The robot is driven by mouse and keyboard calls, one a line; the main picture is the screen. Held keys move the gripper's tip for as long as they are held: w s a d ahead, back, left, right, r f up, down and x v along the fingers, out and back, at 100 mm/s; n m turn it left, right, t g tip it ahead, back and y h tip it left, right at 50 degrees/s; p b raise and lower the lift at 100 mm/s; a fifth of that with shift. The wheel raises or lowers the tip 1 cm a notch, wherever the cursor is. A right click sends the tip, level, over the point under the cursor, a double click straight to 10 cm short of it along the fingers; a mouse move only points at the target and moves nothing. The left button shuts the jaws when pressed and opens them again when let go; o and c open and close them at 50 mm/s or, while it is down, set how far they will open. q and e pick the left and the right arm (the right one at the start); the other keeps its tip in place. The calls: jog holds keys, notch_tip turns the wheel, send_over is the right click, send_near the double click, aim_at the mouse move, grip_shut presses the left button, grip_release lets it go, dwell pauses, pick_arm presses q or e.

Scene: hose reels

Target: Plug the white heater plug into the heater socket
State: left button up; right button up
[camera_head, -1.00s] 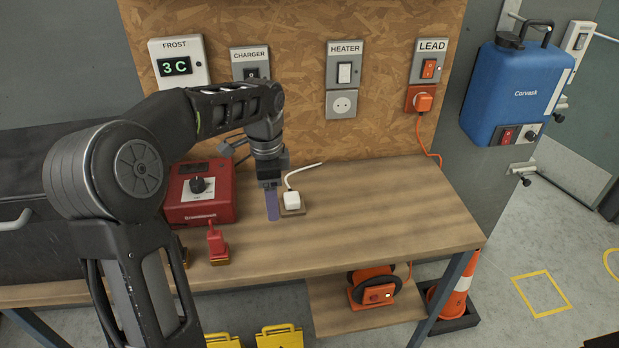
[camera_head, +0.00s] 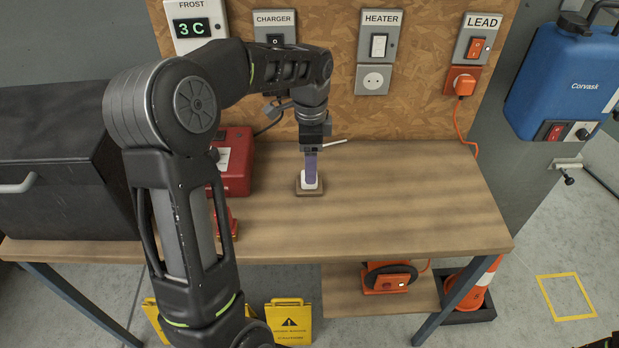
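The white heater plug (camera_head: 319,184) stands on a small brown block (camera_head: 310,192) on the workbench, with its white cable behind it. My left gripper (camera_head: 311,177) points down at the plug, and its purple finger covers much of it. I cannot tell whether the fingers are closed on it. The round white heater socket (camera_head: 374,80) is on the board under the HEATER switch (camera_head: 379,46), with nothing in it.
An orange plug (camera_head: 464,84) sits in the LEAD socket. A red box (camera_head: 236,163) and a red plug (camera_head: 233,222) are partly behind my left arm. The bench (camera_head: 420,205) is clear to the right. A blue tank (camera_head: 565,80) hangs at the right.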

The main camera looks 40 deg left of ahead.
pick_arm(q)
jog(key=shift+w+a+f+p, duration=0.15)
jog(key=shift+f+p, duration=0.5)
jog(key=shift+f, duration=2)
jog(key=shift+c, duration=0.5)
jog(key=c, duration=1.2)
jog(key=shift+r, duration=0.15)
jog(key=shift+c, duration=0.2)
notch_tip(320, 180, up, 10)
jog(key=b, duration=0.1)
